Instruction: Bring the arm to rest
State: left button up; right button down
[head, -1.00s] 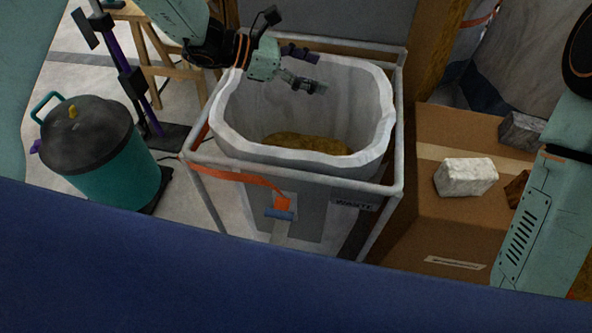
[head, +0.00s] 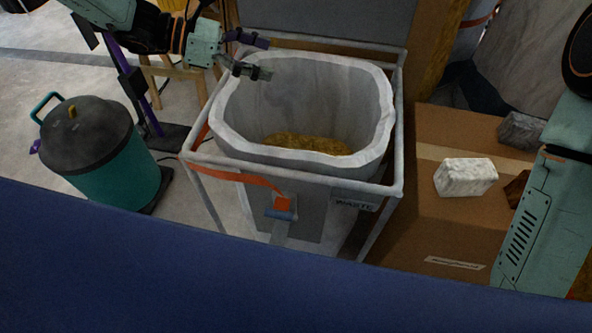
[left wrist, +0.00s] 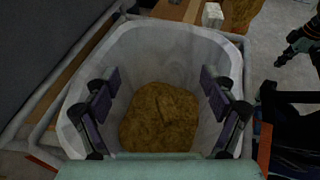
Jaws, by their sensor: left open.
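My left gripper (head: 263,57) is open and empty. In the head view it hangs over the back left rim of the waste bin (head: 225,140), with its fingers pointing right. In the left wrist view its two fingers (left wrist: 160,95) stand wide apart above the bin, with nothing between them. A brown heap (head: 305,144) lies at the bottom of the bin; in the left wrist view a blocky brown piece (left wrist: 172,106) lies on it. My right arm shows at the right edge of the head view; I make out no right gripper.
A metal frame (head: 290,178) surrounds the bin. A teal drum with a dark lid (head: 105,185) stands on the left. A cardboard box (head: 420,225) on the right bears a white block (head: 466,177) and a grey block (head: 522,131). A wooden stand (head: 160,80) is behind the drum.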

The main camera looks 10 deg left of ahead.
pick_arm(q)
jog(key=shift+s+a+r, duration=0.2)
jog(key=shift+a, duration=0.25)
jog(key=x, duration=1.2)
notch_tip(320, 180, up, 4)
jog(key=p, duration=0.3)
jog(key=shift+w, duration=0.1)
